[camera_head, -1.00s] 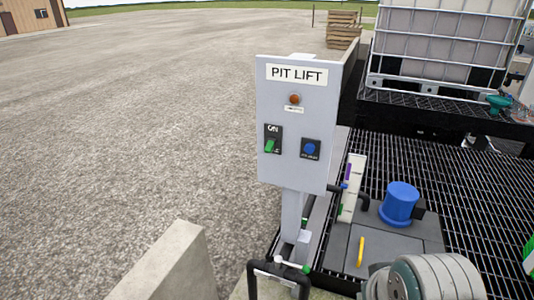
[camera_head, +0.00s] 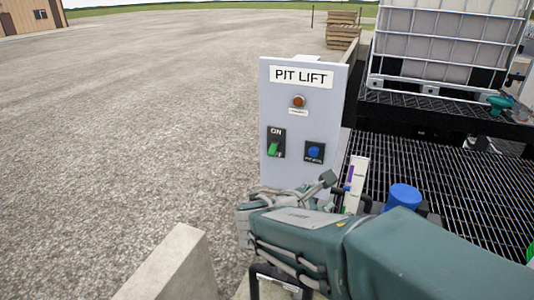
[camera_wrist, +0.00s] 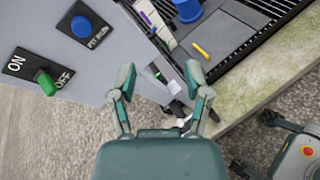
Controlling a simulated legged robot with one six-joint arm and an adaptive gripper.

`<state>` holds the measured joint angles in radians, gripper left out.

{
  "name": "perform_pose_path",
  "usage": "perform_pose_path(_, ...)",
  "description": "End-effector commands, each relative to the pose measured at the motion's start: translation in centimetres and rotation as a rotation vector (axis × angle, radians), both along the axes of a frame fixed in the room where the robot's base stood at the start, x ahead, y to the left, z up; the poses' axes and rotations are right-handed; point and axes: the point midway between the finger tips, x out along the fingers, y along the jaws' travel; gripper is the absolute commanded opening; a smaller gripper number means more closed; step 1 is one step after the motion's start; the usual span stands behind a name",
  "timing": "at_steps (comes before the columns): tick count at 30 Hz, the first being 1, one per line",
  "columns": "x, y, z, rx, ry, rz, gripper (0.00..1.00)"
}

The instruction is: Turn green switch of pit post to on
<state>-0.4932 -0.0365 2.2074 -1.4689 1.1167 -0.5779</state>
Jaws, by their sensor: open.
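The pit lift post is a grey panel (camera_head: 303,95) labelled PIT LIFT, upright in the middle of the head view. Its green switch (camera_head: 274,149) sits on a black plate at the panel's lower left. In the wrist view the green switch (camera_wrist: 45,82) is at the far left, on a plate marked ON and OFF, with the knob nearer the OFF end. The blue button (camera_head: 314,152) is to its right; it also shows in the wrist view (camera_wrist: 82,27). My gripper (camera_wrist: 163,80) is open and empty, to the side of the switch and not touching it.
A concrete block (camera_head: 170,265) stands at the lower left. A black grated platform (camera_head: 440,180) with a blue cylinder (camera_head: 403,195) lies to the right, below a caged white tank (camera_head: 445,50). Gravel left of the panel is clear.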

Motion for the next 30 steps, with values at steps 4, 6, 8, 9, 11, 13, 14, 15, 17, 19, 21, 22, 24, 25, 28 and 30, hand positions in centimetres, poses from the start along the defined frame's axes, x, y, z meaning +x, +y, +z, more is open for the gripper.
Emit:
perform_pose_path(4, 3.8, 6.6, 0.3, -0.313, 0.01, 0.238, 0.63)
perform_pose_path(6, 4.9, 9.3, 0.4, -0.426, 0.001, 0.32, 0.63)
perform_pose_path(8, 5.4, 11.0, 0.4, -0.498, -0.007, 0.37, 0.63)
perform_pose_path(9, 5.6, 11.9, 0.5, -0.531, -0.013, 0.395, 0.63)
perform_pose_path(11, 5.9, 12.6, 0.5, -0.562, -0.018, 0.416, 0.63)
perform_pose_path(13, 6.1, 12.8, 0.6, -0.576, -0.022, 0.425, 0.63)
perform_pose_path(14, 6.3, 12.7, 0.6, -0.577, -0.022, 0.425, 0.63)
perform_pose_path(15, 6.7, 12.4, 0.6, -0.575, -0.021, 0.423, 0.63)
perform_pose_path(17, 7.4, 12.0, 0.6, -0.574, -0.02, 0.422, 0.63)
perform_pose_path(19, 8.5, 11.5, 0.6, -0.574, -0.021, 0.42, 0.63)
perform_pose_path(21, 9.7, 11.1, 0.6, -0.572, -0.021, 0.42, 0.63)
perform_pose_path(22, 10.3, 10.9, 0.6, -0.573, -0.02, 0.419, 0.63)
perform_pose_path(24, 11.5, 10.5, 0.6, -0.573, -0.02, 0.42, 0.63)
perform_pose_path(25, 12.0, 10.3, 0.5, -0.573, -0.02, 0.42, 0.63)
perform_pose_path(28, 13.6, 9.6, 0.5, -0.573, -0.02, 0.421, 0.63)
perform_pose_path(30, 14.5, 9.3, 0.5, -0.573, -0.02, 0.421, 0.63)
